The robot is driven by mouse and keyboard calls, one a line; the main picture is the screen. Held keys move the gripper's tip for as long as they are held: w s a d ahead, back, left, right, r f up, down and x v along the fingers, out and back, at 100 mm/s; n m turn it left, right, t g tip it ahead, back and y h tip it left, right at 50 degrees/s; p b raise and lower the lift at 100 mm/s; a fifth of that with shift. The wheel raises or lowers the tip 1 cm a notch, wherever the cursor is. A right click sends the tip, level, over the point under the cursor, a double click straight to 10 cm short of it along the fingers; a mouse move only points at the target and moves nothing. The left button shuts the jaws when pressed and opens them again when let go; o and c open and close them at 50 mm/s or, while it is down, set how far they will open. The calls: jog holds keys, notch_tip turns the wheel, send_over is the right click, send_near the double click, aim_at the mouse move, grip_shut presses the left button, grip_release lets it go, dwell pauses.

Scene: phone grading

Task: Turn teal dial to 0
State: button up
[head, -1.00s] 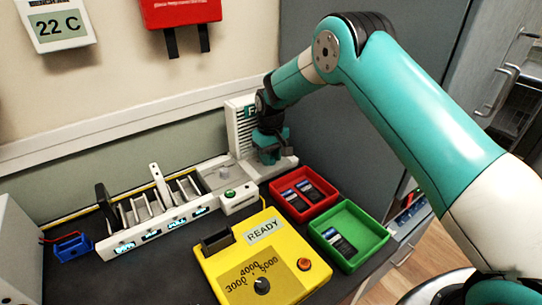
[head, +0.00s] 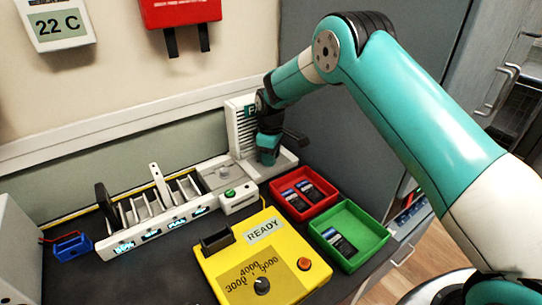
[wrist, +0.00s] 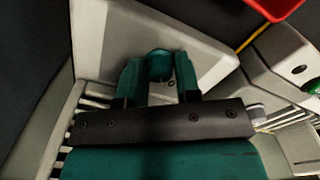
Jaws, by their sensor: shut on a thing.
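The teal dial (wrist: 160,65) shows in the wrist view as a round knob on a light grey unit (wrist: 115,35). My gripper (wrist: 159,72) has its two teal fingers on either side of the dial and is shut on it. In the head view my gripper (head: 268,155) is at the white-grey unit (head: 285,163) against the back wall, and it hides the dial there. The dial's scale and pointer cannot be read in either view.
A red tray (head: 327,205) and a green tray (head: 375,258), both holding phones, stand in front of the unit. A yellow tester (head: 215,270) reads READY. A white slotted rack (head: 130,238) is at left, with a green button (head: 230,193) near its right end.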

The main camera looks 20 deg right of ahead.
jog(key=shift+n, duration=0.9)
jog(key=o, duration=0.9)
jog(key=shift+r, duration=0.15)
notch_tip(320, 180, up, 17)
jog(key=shift+r+b, duration=0.1)
jog(key=shift+b, duration=0.5)
